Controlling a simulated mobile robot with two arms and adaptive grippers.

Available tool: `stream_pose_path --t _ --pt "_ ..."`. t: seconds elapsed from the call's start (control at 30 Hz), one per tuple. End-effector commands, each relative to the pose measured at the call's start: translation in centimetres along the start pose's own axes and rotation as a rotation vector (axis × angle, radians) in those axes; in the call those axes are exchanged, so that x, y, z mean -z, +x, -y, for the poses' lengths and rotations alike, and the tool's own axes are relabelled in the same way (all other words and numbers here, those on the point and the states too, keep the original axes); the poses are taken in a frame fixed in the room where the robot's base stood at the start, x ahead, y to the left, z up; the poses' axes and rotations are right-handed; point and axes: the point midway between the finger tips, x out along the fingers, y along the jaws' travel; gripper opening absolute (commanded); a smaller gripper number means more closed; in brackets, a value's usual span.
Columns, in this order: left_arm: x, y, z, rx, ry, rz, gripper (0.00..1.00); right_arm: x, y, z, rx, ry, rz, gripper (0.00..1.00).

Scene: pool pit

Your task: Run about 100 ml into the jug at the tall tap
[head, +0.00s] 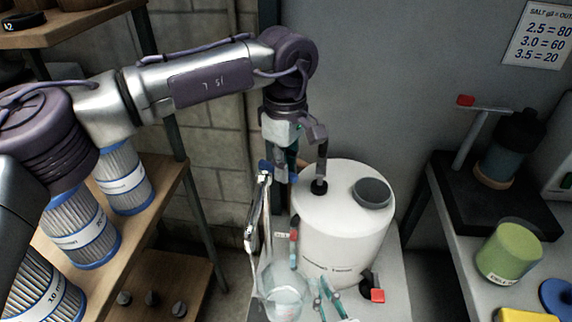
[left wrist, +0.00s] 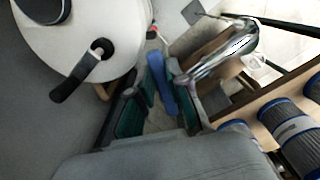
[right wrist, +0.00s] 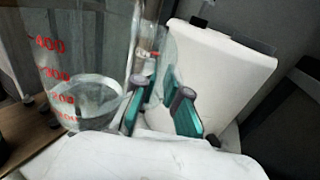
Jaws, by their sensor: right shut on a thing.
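The tall chrome tap (head: 258,215) stands left of the white tank, with a blue lever (head: 265,170) at its top. The tap also shows in the left wrist view (left wrist: 228,52). My left gripper (left wrist: 160,88) is open, with its teal fingers on either side of the blue lever (left wrist: 162,84); contact is unclear. The clear jug (head: 284,290) is upright below the spout. In the right wrist view the jug (right wrist: 70,60) has red marks and clear liquid low inside; the exact level and any falling stream are unclear. My right gripper (right wrist: 160,108) is shut on the jug's clear handle.
The white tank (head: 335,235) with a grey cap (head: 372,192) and a red-handled outlet (head: 377,295) stands close to the right of the jug. A shelf (head: 165,200) with filter cartridges (head: 124,180) is at left. A bench at right holds a green tub (head: 510,252) and another red-handled tap (head: 470,125).

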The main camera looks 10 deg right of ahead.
Motion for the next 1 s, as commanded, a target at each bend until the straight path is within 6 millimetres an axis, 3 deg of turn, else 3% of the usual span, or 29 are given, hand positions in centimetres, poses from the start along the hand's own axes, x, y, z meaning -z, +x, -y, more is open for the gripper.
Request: stream_pose_path --t 0.57,1.0 --pt "0.0 -0.1 0.1 -0.001 0.029 0.000 0.00 -0.1 0.0 0.0 0.000 0.001 0.001 0.00" --pt "0.3 -0.1 1.8 -0.002 0.328 0.001 0.00 -0.1 0.0 0.0 0.000 0.001 0.001 0.00"
